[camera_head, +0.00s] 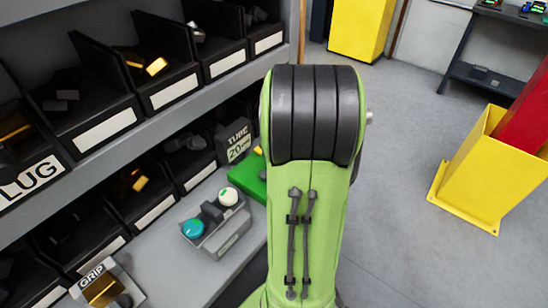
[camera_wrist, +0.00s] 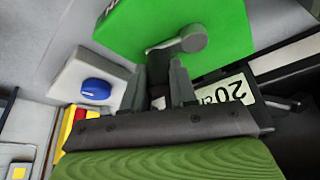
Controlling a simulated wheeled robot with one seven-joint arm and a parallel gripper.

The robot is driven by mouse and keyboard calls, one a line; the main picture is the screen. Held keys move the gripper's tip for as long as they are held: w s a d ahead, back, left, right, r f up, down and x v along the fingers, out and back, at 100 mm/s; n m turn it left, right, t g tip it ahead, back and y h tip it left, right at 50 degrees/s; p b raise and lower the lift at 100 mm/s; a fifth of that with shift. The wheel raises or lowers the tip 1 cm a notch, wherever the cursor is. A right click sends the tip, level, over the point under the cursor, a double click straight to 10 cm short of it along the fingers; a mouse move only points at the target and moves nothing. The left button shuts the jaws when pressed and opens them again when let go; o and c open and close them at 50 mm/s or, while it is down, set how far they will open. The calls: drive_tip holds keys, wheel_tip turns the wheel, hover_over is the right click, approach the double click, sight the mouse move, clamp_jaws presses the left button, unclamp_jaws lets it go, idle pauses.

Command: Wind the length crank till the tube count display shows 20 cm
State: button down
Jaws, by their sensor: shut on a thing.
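The tube count display (camera_head: 236,145) stands left of my arm in the head view and reads "TUBE 20", with a small, unclear unit after it. In the wrist view the display (camera_wrist: 225,93) appears upside down, and the 20 is legible. The green box (camera_head: 247,178) is partly hidden behind my arm. In the wrist view the grey crank (camera_wrist: 185,42) lies against the green box (camera_wrist: 215,20). My gripper (camera_wrist: 160,75) is shut on the crank's handle, which is mostly hidden between the fingers. The head view hides my gripper behind the arm.
A grey box with a teal knob (camera_head: 193,228) and a white ball (camera_head: 228,196) sits on the bench. A blue knob (camera_wrist: 96,88) is left of my fingers. Black bins (camera_head: 165,75) line the shelves. A yellow stand (camera_head: 475,170) is on the right; the floor between is clear.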

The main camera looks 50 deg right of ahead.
drive_tip(key=shift+s+a+m+h, duration=0.1)
drive_tip(key=shift+s+m+h, duration=0.25)
drive_tip(key=shift+m, duration=0.65)
drive_tip(key=c, duration=1.2)
unclamp_jaws()
drive_tip(key=p+v, duration=0.1)
drive_tip(key=v, duration=0.4)
drive_tip(key=p+v, duration=0.1)
drive_tip(key=v, duration=0.4)
drive_tip(key=p+v, duration=0.2)
drive_tip(key=v, duration=0.3)
drive_tip(key=shift+w+a+r, duration=0.1)
drive_tip(key=shift+w+r, duration=0.05)
drive_tip(key=shift+r, duration=0.35)
